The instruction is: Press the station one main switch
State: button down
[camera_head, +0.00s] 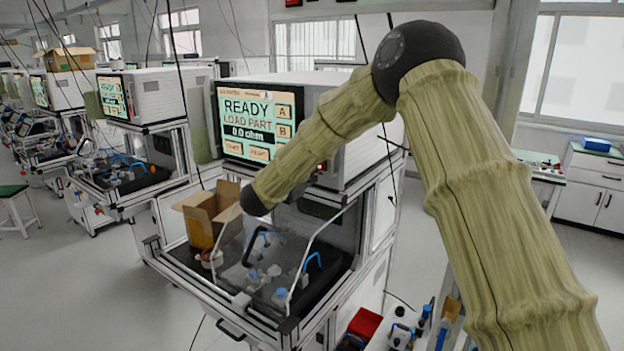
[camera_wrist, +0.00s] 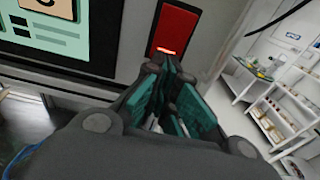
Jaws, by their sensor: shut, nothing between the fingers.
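The main switch is a red rocker (camera_wrist: 176,27) in a dark frame on the grey station front, with a lit strip at its lower end. It also shows as a small red spot in the head view (camera_head: 321,165), right of the screen. My gripper (camera_wrist: 166,72) is shut and empty, its teal-padded fingers pointing at the switch from just below it in the wrist view. I cannot tell whether the fingertips touch the panel. The head view mostly hides my gripper behind my arm.
The station screen (camera_head: 255,120) reads READY, LOAD PART. Below it, a work deck holds a cardboard box (camera_head: 203,222), a clear guard and blue-handled fixtures. More stations stand at left. A shelf unit (camera_wrist: 285,115) stands at right in the wrist view. Open floor lies at left.

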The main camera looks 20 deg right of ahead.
jog(key=f+b+v, duration=0.2)
jog(key=b+v, duration=0.5)
jog(key=v, duration=0.5)
jog(key=shift+s+a, duration=0.25)
jog(key=shift+f, duration=0.15)
